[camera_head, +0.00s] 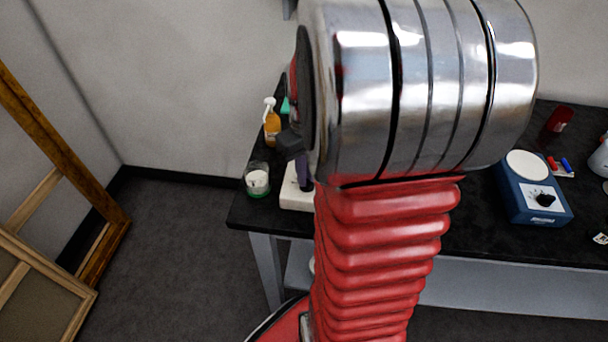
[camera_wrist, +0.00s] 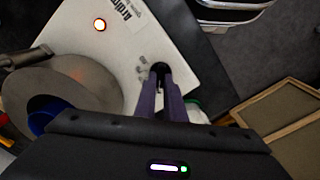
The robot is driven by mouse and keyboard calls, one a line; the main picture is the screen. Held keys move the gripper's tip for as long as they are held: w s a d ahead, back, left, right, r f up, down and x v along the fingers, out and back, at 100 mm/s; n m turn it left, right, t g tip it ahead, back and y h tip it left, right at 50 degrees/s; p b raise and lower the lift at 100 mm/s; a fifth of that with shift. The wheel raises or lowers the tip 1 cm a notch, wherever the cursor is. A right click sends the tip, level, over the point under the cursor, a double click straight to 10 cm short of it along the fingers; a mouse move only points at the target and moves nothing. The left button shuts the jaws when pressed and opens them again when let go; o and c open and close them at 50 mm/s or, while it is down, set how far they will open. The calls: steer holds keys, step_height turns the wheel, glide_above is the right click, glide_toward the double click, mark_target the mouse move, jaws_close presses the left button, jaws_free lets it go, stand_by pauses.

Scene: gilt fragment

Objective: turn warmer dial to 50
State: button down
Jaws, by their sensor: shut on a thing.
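The warmer is a white box (camera_wrist: 105,62) on the dark bench, with dark lettering and a lit orange-ringed lamp (camera_wrist: 99,25) in the wrist view. In the head view only part of the warmer (camera_head: 295,203) shows beside my arm. My gripper (camera_wrist: 161,80) has two purple fingers pointing at the edge of the warmer's face. They are shut on the small black dial (camera_wrist: 159,67), which is mostly hidden between the fingertips. I cannot read the dial's scale or setting. My gripper also shows partly in the head view (camera_head: 304,178).
A grey round vessel (camera_wrist: 50,90) sits at the left in the wrist view, close to my gripper. A glass jar (camera_head: 258,182) and an orange bottle (camera_head: 271,127) stand near the bench's left end. A blue device (camera_head: 530,200) with a knob stands at the right. Wooden frames (camera_head: 75,220) lean at the left.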

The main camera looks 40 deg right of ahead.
steer(key=m, duration=0.5)
steer(key=shift+s+f+m, duration=0.15)
steer(key=shift+s+m, duration=0.1)
steer(key=shift+m, duration=0.15)
steer(key=c, duration=1.8)
jaws_free()
steer(key=shift+d, duration=0.1)
steer(key=shift+c, duration=0.2)
steer(key=shift+w, duration=0.1)
steer(key=shift+r, duration=0.65)
step_height(320, 180, up, 13)
steer(key=shift+f, duration=0.2)
